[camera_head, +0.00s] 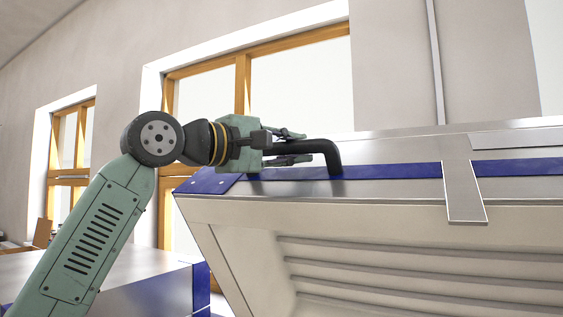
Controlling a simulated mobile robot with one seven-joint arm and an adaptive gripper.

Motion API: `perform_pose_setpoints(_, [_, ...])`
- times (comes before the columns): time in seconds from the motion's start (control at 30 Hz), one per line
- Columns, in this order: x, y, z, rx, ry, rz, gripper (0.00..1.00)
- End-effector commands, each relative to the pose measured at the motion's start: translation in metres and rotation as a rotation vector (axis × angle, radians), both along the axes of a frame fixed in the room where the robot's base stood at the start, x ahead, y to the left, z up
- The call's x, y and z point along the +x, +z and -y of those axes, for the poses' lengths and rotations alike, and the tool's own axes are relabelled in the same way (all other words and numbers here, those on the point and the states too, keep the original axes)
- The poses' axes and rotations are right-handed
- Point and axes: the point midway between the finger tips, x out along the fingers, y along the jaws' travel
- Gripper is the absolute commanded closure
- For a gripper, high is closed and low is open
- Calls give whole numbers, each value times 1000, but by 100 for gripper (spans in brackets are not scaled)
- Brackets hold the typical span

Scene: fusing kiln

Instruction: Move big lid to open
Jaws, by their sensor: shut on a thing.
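The big lid (390,188) of the kiln fills the right half of the head view. It is tilted up, and its pale ridged underside (400,260) shows. A blue band runs along its metal front edge. A black bent handle (328,152) stands out from that edge near the lid's left corner. My gripper (290,148) is at the handle, with its fingers above and below the bar, shut on it. The handle's left end is hidden by the gripper.
A metal box-like body with blue corners (165,285) stands at the lower left, behind my arm. Wooden-framed windows (243,85) line the wall behind. A metal latch strip (464,190) hangs over the lid's front edge. The space above the lid looks free.

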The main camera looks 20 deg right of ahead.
Motion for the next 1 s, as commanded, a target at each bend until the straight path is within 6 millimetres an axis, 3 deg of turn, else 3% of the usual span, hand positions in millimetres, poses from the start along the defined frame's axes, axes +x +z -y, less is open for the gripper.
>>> perform_pose_setpoints(0.3, [1,4,-1,-8,2,2,100])
perform_pose_setpoints(0.33, [0,4,-1,-8,2,2,78])
perform_pose_setpoints(0.6, [0,2,0,-4,1,1,60])
perform_pose_setpoints(1.0, [-1,1,-6,-2,1,0,59])
